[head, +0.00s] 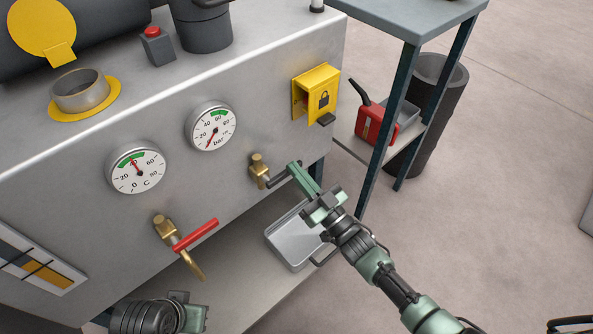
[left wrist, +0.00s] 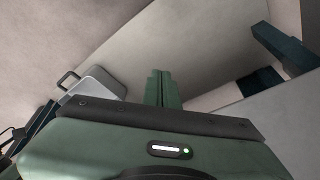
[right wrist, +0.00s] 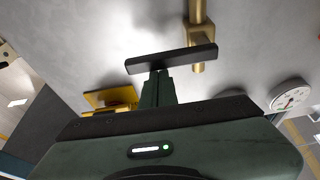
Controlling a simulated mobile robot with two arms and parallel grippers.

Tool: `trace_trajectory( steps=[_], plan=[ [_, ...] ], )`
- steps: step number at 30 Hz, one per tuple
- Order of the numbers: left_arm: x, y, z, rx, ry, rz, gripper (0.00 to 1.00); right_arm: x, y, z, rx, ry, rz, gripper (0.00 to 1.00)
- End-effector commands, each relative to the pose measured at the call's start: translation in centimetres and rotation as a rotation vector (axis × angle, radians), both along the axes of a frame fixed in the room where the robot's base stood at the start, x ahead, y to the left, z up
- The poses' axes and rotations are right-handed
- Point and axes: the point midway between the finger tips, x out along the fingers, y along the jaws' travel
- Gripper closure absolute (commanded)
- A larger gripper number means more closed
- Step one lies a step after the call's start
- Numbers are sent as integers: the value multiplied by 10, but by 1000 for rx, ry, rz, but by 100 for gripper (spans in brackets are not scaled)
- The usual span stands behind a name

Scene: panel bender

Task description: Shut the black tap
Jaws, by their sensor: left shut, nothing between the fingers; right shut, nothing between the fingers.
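The black tap has a brass body (head: 258,168) on the front of the grey machine, low and right of the gauges. Its black lever (right wrist: 185,58) lies crosswise to the brass body (right wrist: 198,32) in the right wrist view. My right gripper (head: 294,168) is shut and empty, with its fingertips at the lever's free end. In the right wrist view, the fingers (right wrist: 157,85) meet the lever's edge in the picture; I cannot tell whether they touch. My left gripper (left wrist: 163,86) is shut and empty, low at the bottom left of the head view, away from this tap.
A second tap with a red lever (head: 196,234) sits to the left. Two gauges (head: 211,128) and a yellow lock box (head: 316,92) are above. A metal tray (head: 290,243) lies below the black tap. A side table (head: 408,14) and dark bin (head: 440,100) stand right.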

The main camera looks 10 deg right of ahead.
Motion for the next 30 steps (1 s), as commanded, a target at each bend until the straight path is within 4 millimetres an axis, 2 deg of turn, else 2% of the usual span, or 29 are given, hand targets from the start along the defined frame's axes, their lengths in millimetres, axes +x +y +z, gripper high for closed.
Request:
trace_trajectory(
  steps=[18, 23, 30],
  plan=[
    [0, 0, 2, -2, -5, 0, 100, 0, 0, 0, 4, 8, 0, 100],
    [2, -1, -28, 2, 22, -5, 100, 2, 0, 11, 4, 7, 0, 100],
    [2, -2, -82, 3, 50, -8, 100, 8, 0, 34, 6, 4, -2, 100]
  ],
)
